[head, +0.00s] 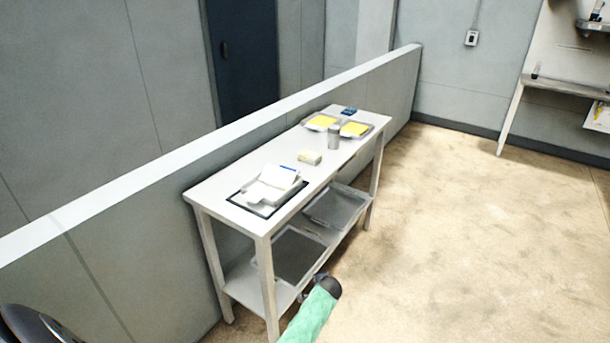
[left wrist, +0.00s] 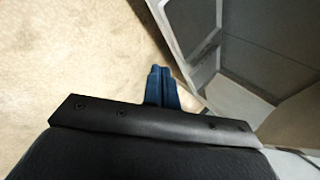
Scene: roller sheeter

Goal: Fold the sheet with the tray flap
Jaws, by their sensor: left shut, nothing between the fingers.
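On the near end of the table (head: 231,193), a small tray (head: 251,207) with a dark rim or mat lies flat. A white sheet (head: 257,191) lies on it, and a raised white panel with a blue edge, perhaps the flap (head: 279,176), stands at its far side. The fold state is too small to tell. My left gripper (left wrist: 160,70) is shut and empty in the left wrist view, above the floor and beside grey table parts, apart from the tray. A green arm link of mine shows at the bottom of the head view; its fingers cannot be made out.
Grey trays (head: 335,208) lie on the lower shelf. A low wall (head: 150,215) runs behind the table. The floor (head: 450,230) at right is clear.

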